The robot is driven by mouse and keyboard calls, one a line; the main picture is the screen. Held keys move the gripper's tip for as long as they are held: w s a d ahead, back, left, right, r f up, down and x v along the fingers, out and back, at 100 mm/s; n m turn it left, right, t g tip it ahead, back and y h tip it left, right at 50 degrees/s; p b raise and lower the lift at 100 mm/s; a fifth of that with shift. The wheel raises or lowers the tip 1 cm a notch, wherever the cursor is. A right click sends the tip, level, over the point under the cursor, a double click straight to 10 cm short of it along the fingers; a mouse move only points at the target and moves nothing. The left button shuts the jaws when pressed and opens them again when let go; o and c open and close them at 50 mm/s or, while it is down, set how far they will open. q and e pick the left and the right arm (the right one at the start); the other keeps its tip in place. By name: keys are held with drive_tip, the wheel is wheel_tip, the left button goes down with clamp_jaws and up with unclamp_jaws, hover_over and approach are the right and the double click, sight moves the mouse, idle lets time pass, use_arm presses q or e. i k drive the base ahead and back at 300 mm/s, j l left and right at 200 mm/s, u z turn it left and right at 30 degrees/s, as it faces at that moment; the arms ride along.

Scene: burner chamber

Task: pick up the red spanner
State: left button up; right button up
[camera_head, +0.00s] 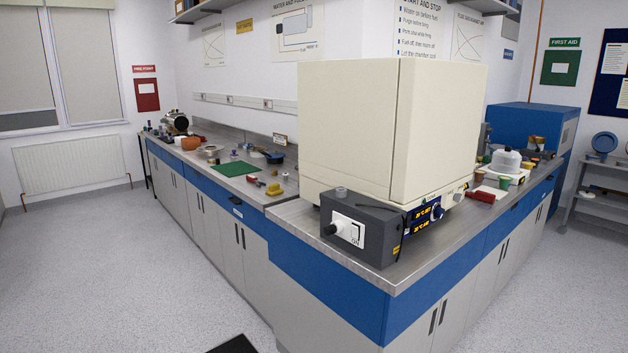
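I cannot make out a clear spanner shape. A small red item (254,181) lies on the left stretch of the bench, near its front edge, next to a yellow item (274,189). It is too small to tell whether it is the red spanner. Another red item (481,196) lies on the right stretch, beside the large cream box, and its kind is also unclear. Neither of my grippers is in view.
A large cream box (350,130) stands on the bench corner and hides the surface behind it. A grey switch box (362,228) sits in front. A green mat (237,169) lies on the left stretch. The floor (110,270) at left is clear.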

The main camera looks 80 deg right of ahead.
sight(250, 178)
drive_tip(key=z, duration=2.4)
drive_tip(key=k+j+u, duration=0.1)
drive_tip(key=u, duration=3.35)
drive_tip(key=j+z, duration=0.1)
drive_tip(key=z, duration=3.35)
